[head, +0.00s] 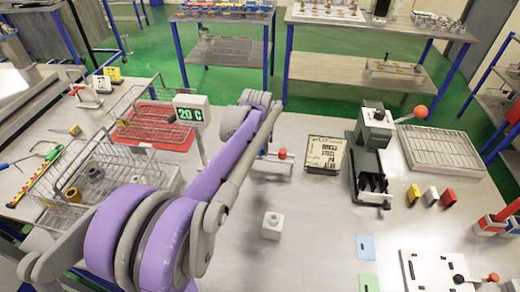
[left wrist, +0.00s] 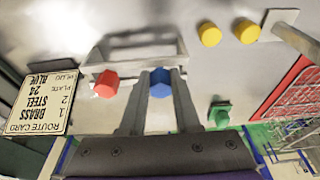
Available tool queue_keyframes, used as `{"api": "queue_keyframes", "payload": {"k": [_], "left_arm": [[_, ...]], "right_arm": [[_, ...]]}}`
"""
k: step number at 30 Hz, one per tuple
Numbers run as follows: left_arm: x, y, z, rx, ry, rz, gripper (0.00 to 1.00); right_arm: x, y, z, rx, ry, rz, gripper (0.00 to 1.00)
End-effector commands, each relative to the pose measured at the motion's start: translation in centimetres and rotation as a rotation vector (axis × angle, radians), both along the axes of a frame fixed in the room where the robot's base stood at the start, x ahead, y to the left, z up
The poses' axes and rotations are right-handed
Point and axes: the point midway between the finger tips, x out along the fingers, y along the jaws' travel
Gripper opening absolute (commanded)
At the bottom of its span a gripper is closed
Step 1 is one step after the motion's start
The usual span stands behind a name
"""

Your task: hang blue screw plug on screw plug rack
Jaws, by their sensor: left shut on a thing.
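The blue screw plug (left wrist: 160,84) sits between the two fingers of my left gripper (left wrist: 160,78) in the left wrist view, and the gripper is shut on it. The grey screw plug rack (left wrist: 135,67) is right at the fingertips, with a red plug (left wrist: 106,84) on it beside the blue one. Whether the blue plug touches the rack, I cannot tell. In the head view the red plug (head: 282,154) shows just right of my left arm, which largely hides the rack and gripper. My right gripper is in neither view.
A temperature display (head: 190,112) and wire basket (head: 95,165) stand left. Yellow plugs (left wrist: 210,34) and a green plug (left wrist: 220,113) are near the gripper. A grey block (head: 272,226) stands on open table.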

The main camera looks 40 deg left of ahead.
Motion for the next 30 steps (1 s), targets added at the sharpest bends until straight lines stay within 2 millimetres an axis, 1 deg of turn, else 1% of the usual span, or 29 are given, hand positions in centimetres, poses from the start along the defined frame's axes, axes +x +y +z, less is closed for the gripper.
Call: {"api": "queue_keyframes", "payload": {"k": [24,25,29,30], "left_arm": [[0.00,-0.01,-0.61,0.000,0.000,0.000,0.00],[0.01,-0.01,-0.61,0.000,0.000,0.000,0.34],[0.00,-0.01,-0.61,0.000,0.000,0.000,0.58],[0.01,-0.01,-0.61,0.000,0.000,0.000,0.65]], "right_arm": [[-0.17,0.00,-0.44,0.000,0.003,0.000,1.00],[-0.16,0.00,-0.43,0.000,0.003,0.000,1.00],[-0.16,0.00,-0.43,0.000,0.003,0.000,1.00],[-0.16,0.00,-0.43,0.000,0.003,0.000,1.00]]}}
